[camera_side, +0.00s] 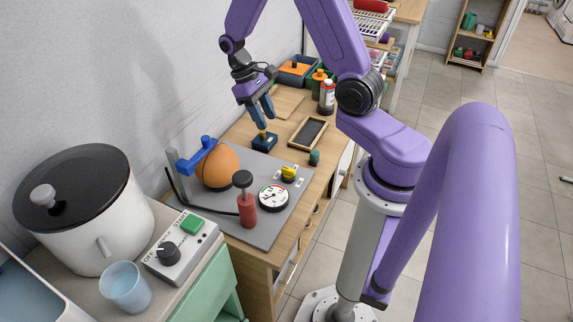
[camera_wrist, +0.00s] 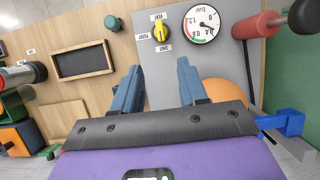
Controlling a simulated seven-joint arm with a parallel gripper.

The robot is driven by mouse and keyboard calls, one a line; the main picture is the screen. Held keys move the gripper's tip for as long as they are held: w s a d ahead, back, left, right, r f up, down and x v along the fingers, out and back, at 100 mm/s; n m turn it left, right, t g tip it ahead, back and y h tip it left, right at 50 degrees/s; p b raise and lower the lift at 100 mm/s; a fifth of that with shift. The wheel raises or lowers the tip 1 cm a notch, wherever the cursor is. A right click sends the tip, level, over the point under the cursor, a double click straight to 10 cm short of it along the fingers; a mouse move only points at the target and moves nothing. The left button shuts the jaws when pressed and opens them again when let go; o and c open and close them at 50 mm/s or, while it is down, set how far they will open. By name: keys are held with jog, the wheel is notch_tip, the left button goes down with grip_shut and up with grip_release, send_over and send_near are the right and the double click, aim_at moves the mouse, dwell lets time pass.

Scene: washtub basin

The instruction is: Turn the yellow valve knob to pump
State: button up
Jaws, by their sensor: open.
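The yellow valve knob (camera_side: 288,173) sits on the grey board between white labels. In the wrist view the knob (camera_wrist: 161,32) is near the top centre. Its handle lies roughly along the line between the upper and lower labels; the PUMP label (camera_wrist: 143,38) is to its left. I cannot tell which end is the pointer.
The grey board (camera_side: 262,228) also holds a white gauge (camera_side: 273,198), a red pump cylinder (camera_side: 247,210), an orange ball (camera_side: 218,167) and a blue clamp (camera_side: 197,157). A small green cylinder (camera_side: 314,158) and a dark framed tray (camera_side: 308,133) stand beside it.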

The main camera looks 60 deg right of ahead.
aim_at(288, 169)
jog(key=x, duration=1.7)
jog(key=shift+f, duration=0.1)
grip_shut()
